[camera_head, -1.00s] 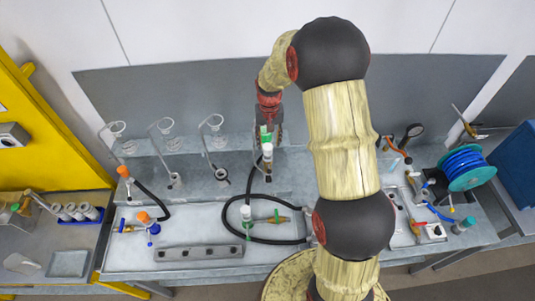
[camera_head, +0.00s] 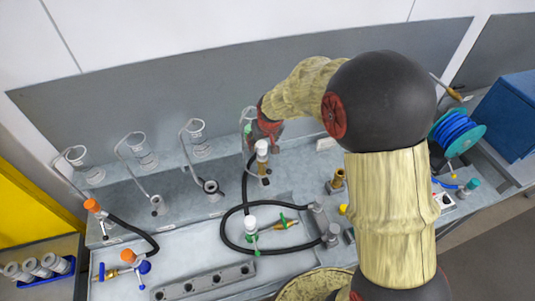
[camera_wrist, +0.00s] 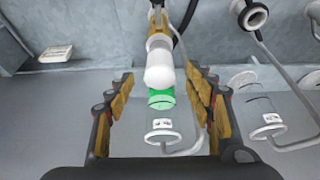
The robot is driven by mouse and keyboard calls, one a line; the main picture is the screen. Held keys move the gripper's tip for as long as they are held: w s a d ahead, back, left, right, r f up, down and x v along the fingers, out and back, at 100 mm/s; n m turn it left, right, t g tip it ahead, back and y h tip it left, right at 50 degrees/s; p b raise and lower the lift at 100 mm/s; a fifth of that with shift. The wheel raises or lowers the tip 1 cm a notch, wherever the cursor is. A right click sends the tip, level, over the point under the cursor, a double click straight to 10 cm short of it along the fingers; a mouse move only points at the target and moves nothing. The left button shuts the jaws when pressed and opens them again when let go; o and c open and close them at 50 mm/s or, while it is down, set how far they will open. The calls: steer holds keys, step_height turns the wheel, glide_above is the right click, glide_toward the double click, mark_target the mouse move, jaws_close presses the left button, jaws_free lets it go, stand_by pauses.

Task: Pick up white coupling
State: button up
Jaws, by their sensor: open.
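The white coupling (camera_head: 262,148) stands upright on the back ledge in the head view, with a brass-coloured part below its white top. In the wrist view the white coupling (camera_wrist: 159,68) lies between the two fingers, with gaps to both sides. My gripper (camera_wrist: 158,80) is open around it in that view; contact does not show. In the head view my gripper (camera_head: 266,128) is just behind and above the coupling, its fingers mostly hidden. A green-banded clear glass vessel (camera_wrist: 162,125) shows beyond the coupling in the wrist view.
Several clear funnels (camera_head: 137,150) on bent tubes stand left along the ledge. A black hose (camera_head: 224,232) loops over the bench around another white-topped fitting (camera_head: 250,224) with green parts. A grey holed bar (camera_head: 203,282) lies in front. A blue reel (camera_head: 455,128) is at right.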

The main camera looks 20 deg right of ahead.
mark_target(262, 156)
steer(key=shift+p+x, duration=0.6)
steer(key=shift+x, duration=2.95)
steer(key=shift+c, duration=0.2)
jaws_close()
